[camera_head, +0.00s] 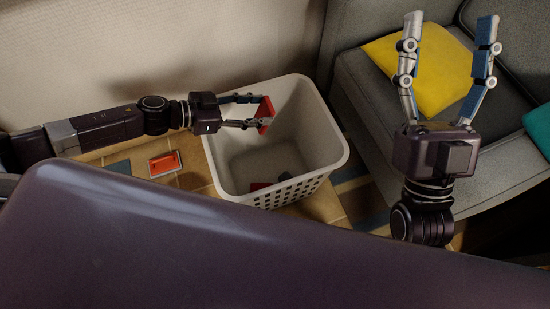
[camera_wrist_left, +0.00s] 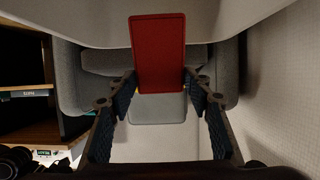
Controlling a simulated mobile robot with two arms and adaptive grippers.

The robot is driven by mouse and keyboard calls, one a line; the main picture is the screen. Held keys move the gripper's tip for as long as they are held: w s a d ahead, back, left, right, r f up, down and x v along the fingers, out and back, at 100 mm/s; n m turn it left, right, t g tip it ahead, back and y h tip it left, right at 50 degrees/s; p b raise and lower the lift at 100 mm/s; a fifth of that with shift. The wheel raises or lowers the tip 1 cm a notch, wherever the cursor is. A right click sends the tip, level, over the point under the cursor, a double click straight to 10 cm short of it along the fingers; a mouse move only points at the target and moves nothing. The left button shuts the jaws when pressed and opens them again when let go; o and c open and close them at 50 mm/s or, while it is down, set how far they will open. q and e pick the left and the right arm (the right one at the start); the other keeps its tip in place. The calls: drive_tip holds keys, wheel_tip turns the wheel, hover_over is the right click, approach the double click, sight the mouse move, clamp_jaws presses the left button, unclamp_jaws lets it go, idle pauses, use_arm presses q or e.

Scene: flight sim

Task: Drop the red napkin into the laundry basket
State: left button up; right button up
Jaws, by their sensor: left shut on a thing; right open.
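The red napkin (camera_head: 265,115) is a flat red piece held between the fingertips of my left gripper (camera_head: 258,111). It also shows in the left wrist view (camera_wrist_left: 159,52), where its lower part lies between the two fingers. In the head view my left gripper and the napkin appear over the open top of the white laundry basket (camera_head: 319,161). Something red and something dark lie inside the basket at its bottom. My right gripper (camera_head: 446,42) is open and empty, pointing up in front of the sofa.
A grey sofa (camera_head: 382,112) with a yellow cushion (camera_head: 430,85) and a teal cushion (camera_head: 538,128) stands at the right. A red-orange item with a pale edge (camera_head: 165,163) lies on the tiled floor left of the basket. A pale wall (camera_head: 150,40) is behind.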

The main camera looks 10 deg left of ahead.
idle(0.3)
use_arm(q)
drive_tip(key=o, duration=1.2)
drive_tip(key=shift+v, duration=5.95)
drive_tip(key=shift+a, duration=0.1)
